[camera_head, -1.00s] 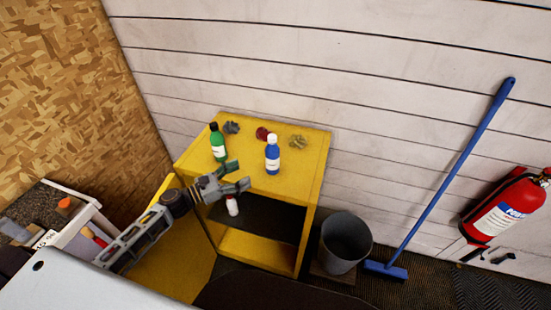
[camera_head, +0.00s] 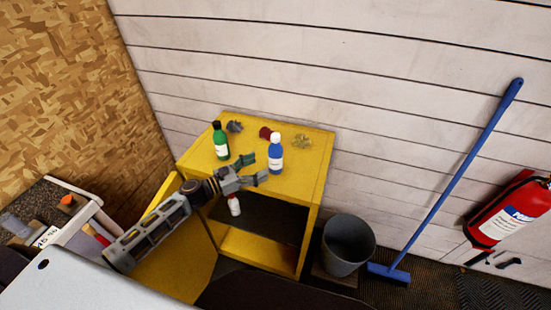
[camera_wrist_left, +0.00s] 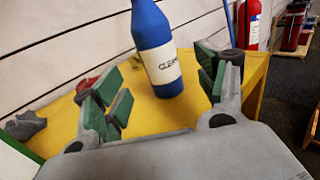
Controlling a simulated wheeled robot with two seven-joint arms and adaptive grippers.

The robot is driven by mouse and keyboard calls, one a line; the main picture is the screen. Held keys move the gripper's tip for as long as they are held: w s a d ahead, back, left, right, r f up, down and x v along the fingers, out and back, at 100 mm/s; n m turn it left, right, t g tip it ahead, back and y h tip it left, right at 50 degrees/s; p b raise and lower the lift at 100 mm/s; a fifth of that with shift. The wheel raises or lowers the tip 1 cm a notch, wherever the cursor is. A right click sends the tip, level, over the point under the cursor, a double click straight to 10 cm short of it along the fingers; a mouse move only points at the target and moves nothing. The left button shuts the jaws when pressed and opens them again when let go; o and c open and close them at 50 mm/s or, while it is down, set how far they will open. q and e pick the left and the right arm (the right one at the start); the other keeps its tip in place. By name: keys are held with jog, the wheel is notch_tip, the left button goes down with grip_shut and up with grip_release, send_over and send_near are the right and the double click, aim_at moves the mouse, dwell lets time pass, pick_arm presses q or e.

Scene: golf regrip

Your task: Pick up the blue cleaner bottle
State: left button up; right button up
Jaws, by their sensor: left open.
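The blue cleaner bottle (camera_head: 276,153) with a white cap and white label stands upright on top of the yellow cabinet (camera_head: 303,180). My left gripper (camera_head: 256,169) is open just in front and to the left of the bottle. In the left wrist view the bottle (camera_wrist_left: 155,45) stands ahead between the two spread green-padded fingers, nearer the right one, with clear space on both sides. Its top is cut off there. My right gripper is not in view.
A green bottle (camera_head: 220,141) stands left of the blue one. Crumpled grey (camera_head: 235,126), red (camera_head: 265,132) and tan (camera_head: 301,141) rags lie behind. A small white bottle (camera_head: 234,205) stands on the shelf below. A grey bucket (camera_head: 347,245) and blue broom (camera_head: 452,185) are at right.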

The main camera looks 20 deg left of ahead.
aim_at(276, 135)
pick_arm(q)
jog(key=shift+x, duration=1.55)
jog(key=shift+w, duration=0.1)
jog(key=shift+b+x, duration=0.55)
jog(key=shift+x, duration=1.95)
jog(key=shift+r, duration=0.15)
jog(key=shift+c, duration=0.4)
jog(key=c, duration=1.1)
jog(key=shift+o, duration=0.2)
jog(key=shift+r, duration=0.2)
jog(key=shift+r+p, duration=0.6)
jog(key=shift+r, duration=4.25)
